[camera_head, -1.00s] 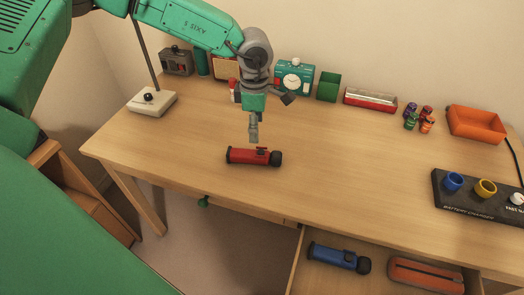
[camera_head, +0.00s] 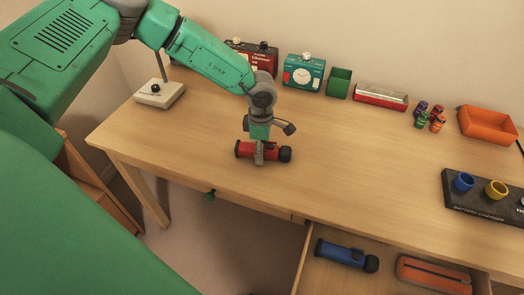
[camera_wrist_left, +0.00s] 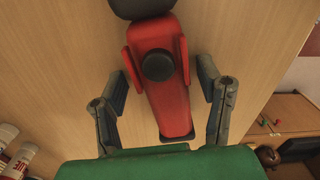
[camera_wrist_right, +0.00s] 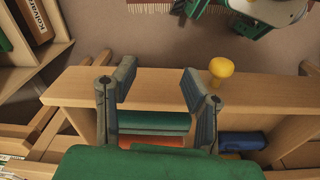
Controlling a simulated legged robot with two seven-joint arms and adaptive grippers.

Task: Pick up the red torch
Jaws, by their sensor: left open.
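The red torch (camera_head: 243,149) with black ends lies on the desk, near its front edge. My left gripper (camera_head: 259,158) is right over the middle of the torch in the head view. In the left wrist view, the red torch (camera_wrist_left: 168,98) lies between the two open fingers of the left gripper (camera_wrist_left: 163,88), with a gap on each side. My right gripper (camera_wrist_right: 156,88) shows only in its own wrist view; its fingers are apart with nothing held between them, in front of a wooden drawer front with a yellow knob (camera_wrist_right: 221,69).
An open drawer below holds a blue torch (camera_head: 345,255) and an orange case (camera_head: 432,274). The desk's middle is clear.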

